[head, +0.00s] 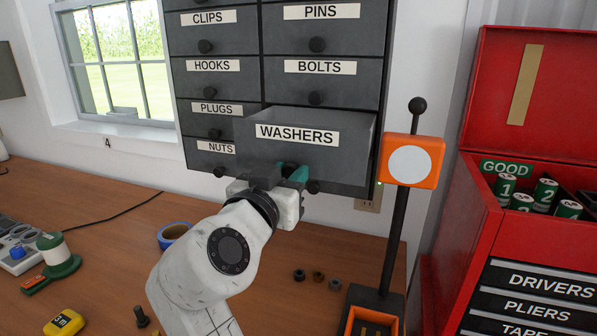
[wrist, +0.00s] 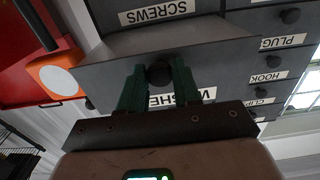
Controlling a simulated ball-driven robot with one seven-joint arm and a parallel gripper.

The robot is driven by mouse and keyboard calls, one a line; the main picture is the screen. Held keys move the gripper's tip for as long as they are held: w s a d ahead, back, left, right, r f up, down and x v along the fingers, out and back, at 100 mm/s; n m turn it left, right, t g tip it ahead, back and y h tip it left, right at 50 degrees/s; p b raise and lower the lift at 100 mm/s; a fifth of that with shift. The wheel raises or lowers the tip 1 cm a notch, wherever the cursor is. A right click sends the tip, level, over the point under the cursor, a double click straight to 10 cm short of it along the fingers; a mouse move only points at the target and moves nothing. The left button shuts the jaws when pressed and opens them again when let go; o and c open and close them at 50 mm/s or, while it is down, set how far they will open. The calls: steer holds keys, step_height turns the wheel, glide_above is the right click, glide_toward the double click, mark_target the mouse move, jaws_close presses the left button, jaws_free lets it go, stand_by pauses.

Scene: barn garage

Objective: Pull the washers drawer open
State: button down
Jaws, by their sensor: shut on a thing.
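The washers drawer (head: 346,146) is a grey drawer with a white WASHERS label, low in the right column of the cabinet. It stands out in front of its neighbours, partly open, and its side wall shows. My gripper (head: 293,174) is at the bottom of the drawer's front, and its teal fingers hide most of the knob. In the wrist view my gripper (wrist: 158,88) is shut on the black knob (wrist: 159,73), with one finger on each side. The drawer front (wrist: 220,75) spans the view behind the fingers.
An orange box with a white disc (head: 410,161) stands on a black post just right of the open drawer. A red tool chest (head: 520,240) is further right. Blue tape (head: 173,235) and several nuts (head: 318,276) lie on the wooden bench (head: 110,255).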

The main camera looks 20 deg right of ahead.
steer(key=shift+s+a, duration=0.15)
steer(key=c, duration=0.9)
jaws_free()
steer(key=b+v, duration=0.2)
steer(key=v, duration=0.8)
steer(key=shift+s+a, duration=0.2)
steer(key=shift+s, duration=0.1)
